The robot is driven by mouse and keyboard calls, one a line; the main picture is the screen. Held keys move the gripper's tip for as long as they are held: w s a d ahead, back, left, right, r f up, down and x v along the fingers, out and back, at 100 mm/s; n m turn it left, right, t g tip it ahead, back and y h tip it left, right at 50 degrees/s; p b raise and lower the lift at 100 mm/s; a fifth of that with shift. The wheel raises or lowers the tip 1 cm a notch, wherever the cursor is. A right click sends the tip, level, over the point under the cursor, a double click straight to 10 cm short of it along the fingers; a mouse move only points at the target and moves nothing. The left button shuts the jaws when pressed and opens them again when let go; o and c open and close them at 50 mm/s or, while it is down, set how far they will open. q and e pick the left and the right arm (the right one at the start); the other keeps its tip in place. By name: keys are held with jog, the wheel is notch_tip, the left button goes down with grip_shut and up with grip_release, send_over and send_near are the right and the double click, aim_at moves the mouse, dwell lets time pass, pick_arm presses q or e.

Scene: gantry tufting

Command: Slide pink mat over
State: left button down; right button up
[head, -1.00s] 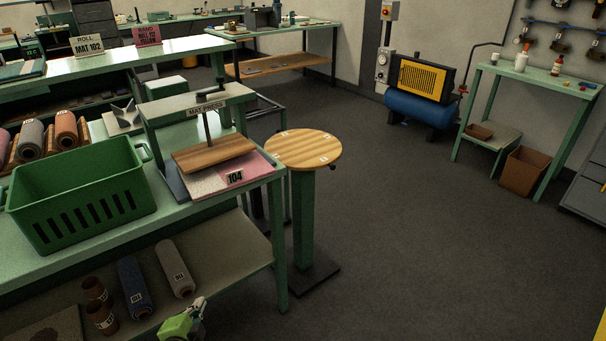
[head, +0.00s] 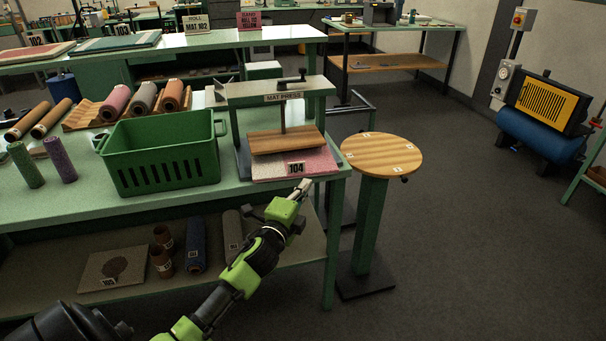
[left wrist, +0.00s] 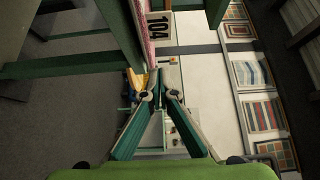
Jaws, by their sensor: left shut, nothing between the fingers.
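The pink mat (head: 322,160), with a black-on-white 104 label, lies flat on the green bench's front right corner. Part of it is under the wooden plate (head: 285,141) of the mat press (head: 283,98). The left gripper (head: 305,184) is shut and empty, just in front of the bench edge, close below the 104 label. I cannot tell whether it touches the mat. In the left wrist view, the mat's pink edge (left wrist: 148,48) and label show just beyond the closed fingertips (left wrist: 161,88). The right gripper is out of view.
A round wooden-topped stand (head: 381,150) is right of the bench corner, with a small gap between. A green crate (head: 160,155) sits left of the press. The lower shelf (head: 225,262) holds rolls and a mat piece.

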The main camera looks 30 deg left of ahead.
aim_at(302, 175)
pick_arm(q)
jog(key=shift+w+a+p, duration=0.4)
jog(key=shift+w+a, duration=1.55)
jog(key=shift+w, duration=0.25)
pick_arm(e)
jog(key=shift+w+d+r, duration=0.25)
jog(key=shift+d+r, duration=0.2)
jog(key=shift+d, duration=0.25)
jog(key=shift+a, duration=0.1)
